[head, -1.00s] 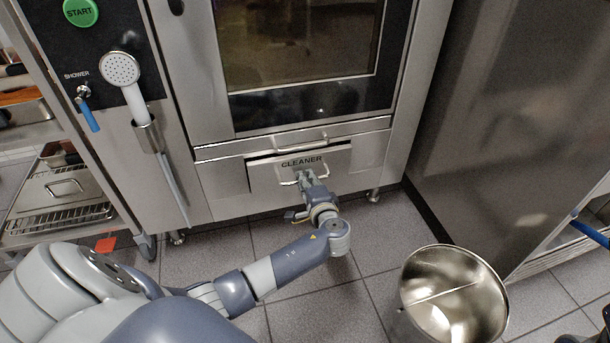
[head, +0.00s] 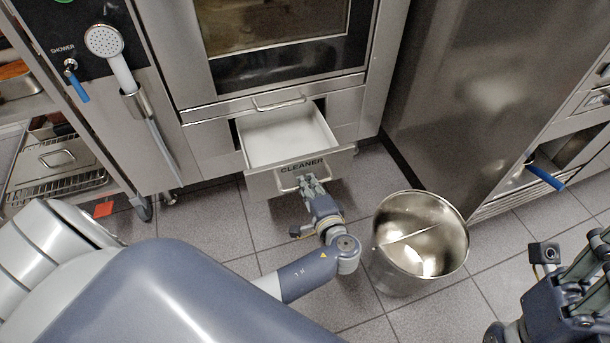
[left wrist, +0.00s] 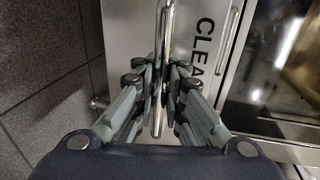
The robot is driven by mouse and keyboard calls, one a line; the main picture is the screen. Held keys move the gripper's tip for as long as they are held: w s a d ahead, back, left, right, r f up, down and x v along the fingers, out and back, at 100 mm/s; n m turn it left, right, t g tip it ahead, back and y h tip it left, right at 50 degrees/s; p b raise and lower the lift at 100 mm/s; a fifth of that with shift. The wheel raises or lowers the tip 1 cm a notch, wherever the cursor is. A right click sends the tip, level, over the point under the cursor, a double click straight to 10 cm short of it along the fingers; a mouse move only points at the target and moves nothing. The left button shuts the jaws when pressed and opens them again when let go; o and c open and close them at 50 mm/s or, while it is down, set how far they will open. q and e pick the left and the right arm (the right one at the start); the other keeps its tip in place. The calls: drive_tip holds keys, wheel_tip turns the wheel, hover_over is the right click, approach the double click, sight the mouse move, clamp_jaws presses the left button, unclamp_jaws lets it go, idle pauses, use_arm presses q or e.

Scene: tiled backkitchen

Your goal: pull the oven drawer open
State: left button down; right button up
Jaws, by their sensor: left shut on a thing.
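The oven drawer (head: 262,183), marked CLEANER, stands well out from the oven front in the head view. Its white inside (head: 288,138) shows and looks empty. My left gripper (head: 309,184) is at the drawer's front and shut on its bar handle (head: 286,187). In the left wrist view the fingers (left wrist: 162,85) close from both sides on the metal handle (left wrist: 167,40), beside the lettering. My right gripper (head: 568,290) is at the lower right of the head view, away from the drawer; its fingertips are partly cut off by the frame.
A steel bucket (head: 420,240) stands on the tiled floor just right of my left forearm. The oven door (head: 285,60) is above the drawer. A shower hose (head: 158,135) hangs at the left. A steel cabinet (head: 470,110) stands at the right.

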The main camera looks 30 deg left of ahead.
use_arm(q)
drive_tip(key=c, duration=1.7)
unclamp_jaws()
drive_tip(key=v, duration=1.2)
